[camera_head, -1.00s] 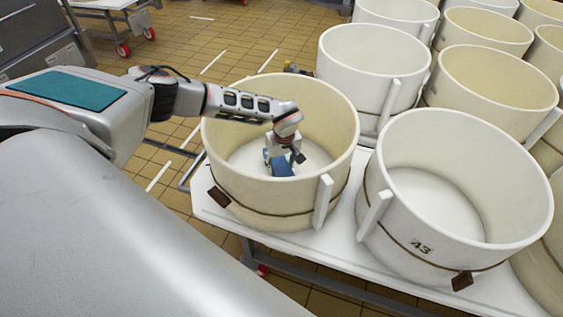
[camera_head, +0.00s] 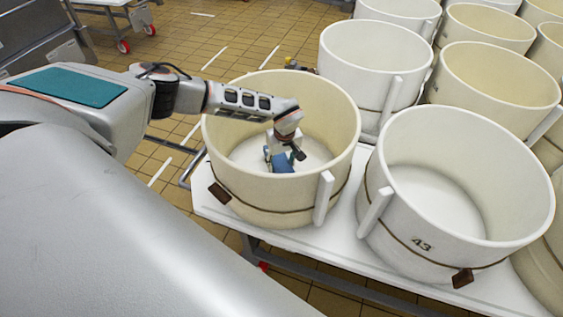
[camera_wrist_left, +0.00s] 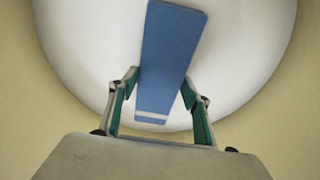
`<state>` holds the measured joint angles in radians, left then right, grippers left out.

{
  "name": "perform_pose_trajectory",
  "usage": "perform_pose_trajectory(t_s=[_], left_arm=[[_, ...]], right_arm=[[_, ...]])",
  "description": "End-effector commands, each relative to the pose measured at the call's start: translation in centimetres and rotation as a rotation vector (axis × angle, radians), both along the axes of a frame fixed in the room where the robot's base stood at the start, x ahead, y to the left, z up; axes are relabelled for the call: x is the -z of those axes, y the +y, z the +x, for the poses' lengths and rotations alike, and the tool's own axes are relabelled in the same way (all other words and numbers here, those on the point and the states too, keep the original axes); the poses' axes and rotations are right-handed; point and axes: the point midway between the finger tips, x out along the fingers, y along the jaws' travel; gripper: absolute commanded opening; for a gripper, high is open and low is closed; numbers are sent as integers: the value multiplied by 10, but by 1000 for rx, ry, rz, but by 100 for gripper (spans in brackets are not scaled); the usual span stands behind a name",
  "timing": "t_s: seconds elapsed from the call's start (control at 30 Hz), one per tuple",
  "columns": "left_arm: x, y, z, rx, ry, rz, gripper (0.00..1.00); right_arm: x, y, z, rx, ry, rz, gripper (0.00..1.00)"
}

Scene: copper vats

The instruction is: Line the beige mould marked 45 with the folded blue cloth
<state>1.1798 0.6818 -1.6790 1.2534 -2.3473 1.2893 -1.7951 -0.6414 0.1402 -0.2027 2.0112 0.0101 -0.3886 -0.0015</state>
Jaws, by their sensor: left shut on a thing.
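A beige round mould (camera_head: 262,195) stands at the near left end of the white table, with a brown cord around it and a brown tag; no number shows on its visible side. My left gripper (camera_head: 283,157) reaches down inside this mould. It is shut on the folded blue cloth (camera_head: 282,163). In the left wrist view the cloth (camera_wrist_left: 170,60) is a long flat strip with a white band near one end, held between the two fingers (camera_wrist_left: 160,100) above the white mould floor. I cannot tell whether the cloth touches the floor. My right gripper is not in view.
A white mould marked 43 (camera_head: 450,190) stands close on the right. More moulds, such as a white one (camera_head: 370,65) and a beige one (camera_head: 495,85), crowd behind. The white table (camera_head: 345,245) has a narrow bare front strip. Tiled floor (camera_head: 245,35) lies behind left.

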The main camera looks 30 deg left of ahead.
Motion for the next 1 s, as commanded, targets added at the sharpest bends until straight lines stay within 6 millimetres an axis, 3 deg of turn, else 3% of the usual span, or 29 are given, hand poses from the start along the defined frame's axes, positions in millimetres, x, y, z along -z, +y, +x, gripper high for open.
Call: perform_pose_trajectory(t_s=[0.5,1.0], left_arm=[[7,0,0,0,0,0,21],[13,0,0,0,0,0,21]], right_arm=[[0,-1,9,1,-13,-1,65],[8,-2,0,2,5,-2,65]])
